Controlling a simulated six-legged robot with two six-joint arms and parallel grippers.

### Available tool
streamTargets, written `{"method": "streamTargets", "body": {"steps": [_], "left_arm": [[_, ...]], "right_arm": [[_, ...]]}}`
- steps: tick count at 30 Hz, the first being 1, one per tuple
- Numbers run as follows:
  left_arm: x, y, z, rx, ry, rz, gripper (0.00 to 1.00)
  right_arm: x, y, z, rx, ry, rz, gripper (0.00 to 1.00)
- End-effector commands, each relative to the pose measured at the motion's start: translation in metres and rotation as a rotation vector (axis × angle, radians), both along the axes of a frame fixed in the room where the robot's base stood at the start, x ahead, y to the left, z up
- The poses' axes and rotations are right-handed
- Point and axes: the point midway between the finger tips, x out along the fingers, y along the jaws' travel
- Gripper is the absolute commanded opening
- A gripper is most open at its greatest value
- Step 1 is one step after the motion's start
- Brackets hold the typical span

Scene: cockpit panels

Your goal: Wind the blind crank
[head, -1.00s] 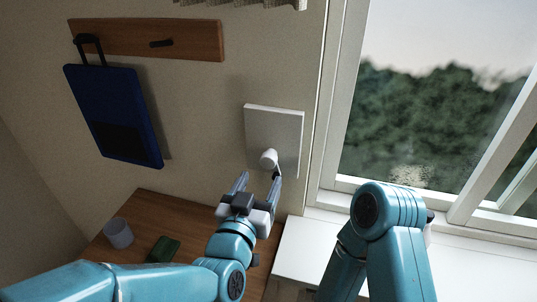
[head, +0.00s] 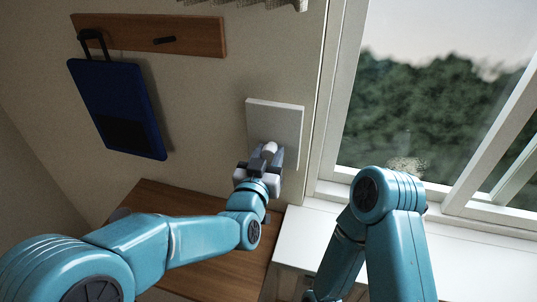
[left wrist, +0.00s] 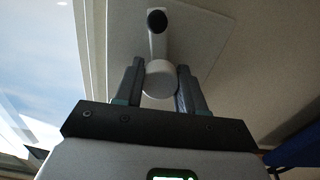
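The blind crank's white plate (head: 288,118) is on the wall left of the window. The crank (head: 269,148) sticks out from it as a short white cylinder. In the left wrist view the crank (left wrist: 159,79) shows its round end, with a pale arm running up to a dark round end. My left gripper (head: 267,156) is at the crank; in the left wrist view its fingers (left wrist: 161,82) close in on both sides of the white cylinder, with almost no gap. My right arm is bent in front of the window; its gripper is out of view.
A blue bag (head: 118,108) hangs from a wooden peg rail (head: 150,36) on the left. A wooden desk (head: 205,278) stands below, partly covered by my left arm. A white sill (head: 310,232) runs under the window (head: 430,110).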

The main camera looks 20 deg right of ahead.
Motion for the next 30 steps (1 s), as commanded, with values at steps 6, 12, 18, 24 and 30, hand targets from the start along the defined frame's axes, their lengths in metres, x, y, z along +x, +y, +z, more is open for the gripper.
{"method": "streamTargets", "body": {"steps": [6,12,18,24,30], "left_arm": [[0.000,0.000,-0.007,0.051,-0.037,0.000,0.09],[0.000,0.000,-0.006,0.185,-0.129,0.001,0.09],[0.000,0.000,-0.001,0.248,-0.168,0.000,0.09],[0.000,0.000,0.000,0.250,-0.166,0.000,0.09],[0.000,0.000,0.000,0.247,-0.166,0.000,0.65]], "right_arm": [[0.000,0.000,-0.023,0.000,0.000,0.000,0.43],[0.000,0.000,-0.052,0.000,0.000,0.000,0.43],[0.000,0.000,-0.055,0.000,0.000,0.000,0.43],[0.000,0.000,-0.054,0.000,0.000,0.000,0.43],[0.000,0.000,-0.054,0.000,0.000,0.000,0.43]]}}
